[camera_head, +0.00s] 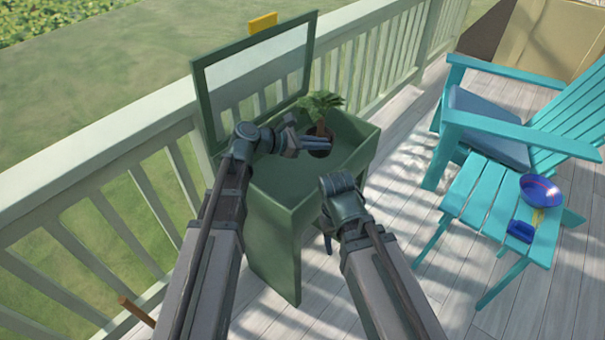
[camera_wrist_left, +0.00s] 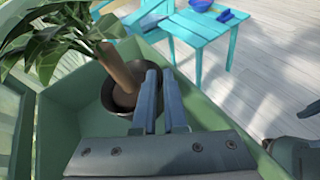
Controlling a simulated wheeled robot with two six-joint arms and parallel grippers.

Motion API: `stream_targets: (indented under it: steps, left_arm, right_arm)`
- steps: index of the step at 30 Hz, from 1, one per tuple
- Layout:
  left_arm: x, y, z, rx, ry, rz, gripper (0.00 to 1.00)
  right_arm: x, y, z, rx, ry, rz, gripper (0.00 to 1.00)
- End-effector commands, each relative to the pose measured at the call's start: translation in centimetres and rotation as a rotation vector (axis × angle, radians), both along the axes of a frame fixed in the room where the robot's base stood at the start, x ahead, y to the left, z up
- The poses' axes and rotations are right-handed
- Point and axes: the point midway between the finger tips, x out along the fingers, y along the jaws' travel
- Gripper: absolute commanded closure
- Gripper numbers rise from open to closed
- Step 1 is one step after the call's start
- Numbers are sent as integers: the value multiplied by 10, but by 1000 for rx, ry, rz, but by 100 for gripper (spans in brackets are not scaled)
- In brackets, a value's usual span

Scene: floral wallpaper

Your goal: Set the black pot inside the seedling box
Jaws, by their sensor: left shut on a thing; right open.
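The black pot (camera_head: 319,150) holds a leafy plant with a thick brown stem. It is over the inside of the green seedling box (camera_head: 297,188), near the box's right end in the head view. I cannot tell whether its base touches the box floor. My left gripper (camera_head: 328,142) is shut on the pot's rim. In the left wrist view the pot (camera_wrist_left: 117,106) stands upright beyond the left fingers (camera_wrist_left: 161,100), within the box walls. My right gripper (camera_head: 328,245) hangs low by the box's front side, mostly hidden behind my right arm.
The box's glazed lid (camera_head: 258,72) stands open at the back, by the white railing (camera_head: 150,95). A turquoise chair (camera_head: 500,130) and a turquoise side table (camera_head: 480,195) with a blue bowl (camera_head: 540,190) stand to the right. Deck floor is clear between.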

Motion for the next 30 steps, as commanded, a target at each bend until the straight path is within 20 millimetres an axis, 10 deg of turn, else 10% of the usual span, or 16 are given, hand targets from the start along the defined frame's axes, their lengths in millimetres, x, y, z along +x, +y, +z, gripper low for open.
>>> stream_targets:
  steps: [30]
  left_arm:
    - [0, 0, -87, -1, 0, 0, 100]
  right_arm:
    - [0, 0, -87, -1, 0, 0, 50]
